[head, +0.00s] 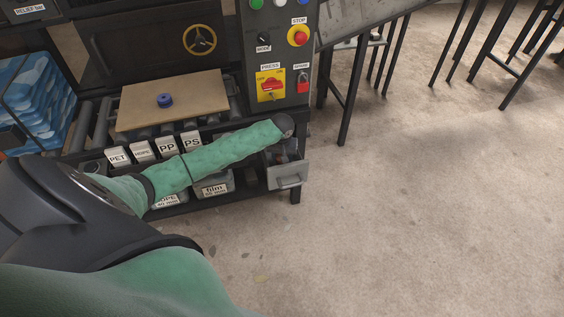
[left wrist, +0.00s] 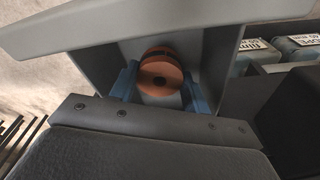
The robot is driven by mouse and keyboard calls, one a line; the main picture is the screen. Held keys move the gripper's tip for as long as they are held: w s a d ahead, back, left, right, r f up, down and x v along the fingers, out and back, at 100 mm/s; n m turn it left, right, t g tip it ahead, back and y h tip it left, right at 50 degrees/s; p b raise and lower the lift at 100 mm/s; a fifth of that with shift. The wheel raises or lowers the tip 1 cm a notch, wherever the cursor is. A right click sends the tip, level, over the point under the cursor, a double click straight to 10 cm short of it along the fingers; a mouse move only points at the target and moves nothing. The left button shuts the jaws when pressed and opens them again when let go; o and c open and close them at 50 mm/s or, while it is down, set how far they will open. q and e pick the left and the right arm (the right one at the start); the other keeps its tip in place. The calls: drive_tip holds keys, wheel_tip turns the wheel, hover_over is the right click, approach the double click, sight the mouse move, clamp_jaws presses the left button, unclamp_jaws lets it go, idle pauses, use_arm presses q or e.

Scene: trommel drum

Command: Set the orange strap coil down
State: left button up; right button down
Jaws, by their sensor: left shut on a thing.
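The orange strap coil (left wrist: 160,75) shows in the left wrist view, between the blue fingers of my left gripper (left wrist: 161,88). The gripper is shut on it. The coil and fingertips are inside a grey open drawer (left wrist: 222,60); I cannot tell whether the coil touches the drawer floor. In the head view the drawer (head: 289,177) sticks out at the right end of the bench, and my left arm reaches over to it. The gripper and coil are mostly hidden there by the wrist. My right gripper is not in view.
Labelled bins, including the film bin (head: 214,187), sit beside the drawer under the bench. The control panel (head: 278,50) stands above it.

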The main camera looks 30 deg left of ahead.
use_arm(q)
drive_tip(key=shift+f, duration=1.8)
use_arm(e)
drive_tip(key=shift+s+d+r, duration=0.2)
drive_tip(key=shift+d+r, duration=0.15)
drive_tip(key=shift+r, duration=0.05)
use_arm(q)
drive_tip(key=o, duration=1)
drive_tip(key=shift+f, duration=0.15)
drive_tip(key=shift+o, duration=0.2)
drive_tip(key=r, duration=0.3)
drive_tip(key=s+r, duration=0.1)
drive_tip(key=r, duration=0.7)
drive_tip(key=shift+s+d, duration=0.25)
drive_tip(key=shift+d, duration=0.15)
drive_tip(key=shift+r+b, duration=0.3)
drive_tip(key=shift+r, duration=0.25)
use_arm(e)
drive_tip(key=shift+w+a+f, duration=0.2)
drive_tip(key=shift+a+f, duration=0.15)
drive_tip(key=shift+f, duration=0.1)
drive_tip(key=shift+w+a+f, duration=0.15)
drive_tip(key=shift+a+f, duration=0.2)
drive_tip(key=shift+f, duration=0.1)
